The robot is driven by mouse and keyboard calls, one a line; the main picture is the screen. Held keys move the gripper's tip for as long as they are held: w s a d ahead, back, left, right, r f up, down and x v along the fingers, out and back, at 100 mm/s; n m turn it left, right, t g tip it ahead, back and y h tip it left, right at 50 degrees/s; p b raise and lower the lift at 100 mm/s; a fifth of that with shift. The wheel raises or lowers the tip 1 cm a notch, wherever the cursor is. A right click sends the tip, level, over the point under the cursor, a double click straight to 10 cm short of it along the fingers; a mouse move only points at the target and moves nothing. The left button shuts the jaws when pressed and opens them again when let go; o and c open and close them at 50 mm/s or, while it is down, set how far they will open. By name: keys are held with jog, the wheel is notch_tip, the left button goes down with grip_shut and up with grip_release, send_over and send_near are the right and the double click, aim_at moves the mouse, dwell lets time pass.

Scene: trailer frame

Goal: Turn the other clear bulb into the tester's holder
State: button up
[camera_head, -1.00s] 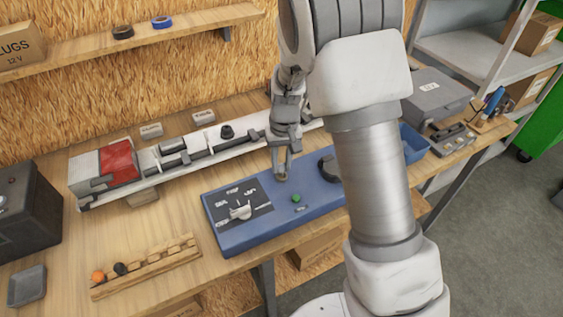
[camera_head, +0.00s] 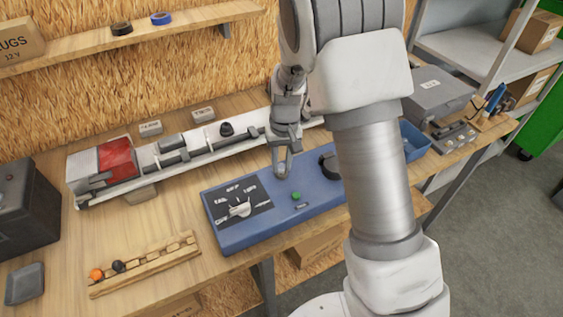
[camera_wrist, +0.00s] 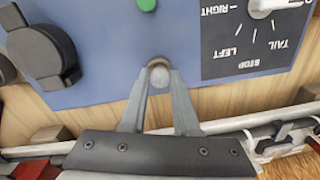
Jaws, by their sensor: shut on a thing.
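The blue tester (camera_head: 237,232) lies on the workbench, with a dial on a dark panel at its left and a green button near its middle. The tester also shows in the wrist view (camera_wrist: 112,50). My gripper (camera_head: 282,172) points down over the tester's far edge, behind the green button. In the wrist view my gripper (camera_wrist: 159,78) is shut on a small pale, clear bulb (camera_wrist: 158,77) between its fingertips. I cannot tell how deep the bulb sits.
A wooden rack (camera_head: 146,273) holds an orange and a dark bulb at front left. A black clamp-like part (camera_head: 327,166) stands on the tester right of my gripper. A long white light bar (camera_head: 170,168) with a red lens lies behind. A grey tray (camera_head: 25,284) is far left.

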jog(key=m, duration=0.3)
jog(key=shift+p, duration=0.4)
jog(key=shift+m, duration=0.3)
jog(key=shift+m+p, duration=0.3)
jog(key=shift+m, duration=1.4)
jog(key=o, duration=1.3)
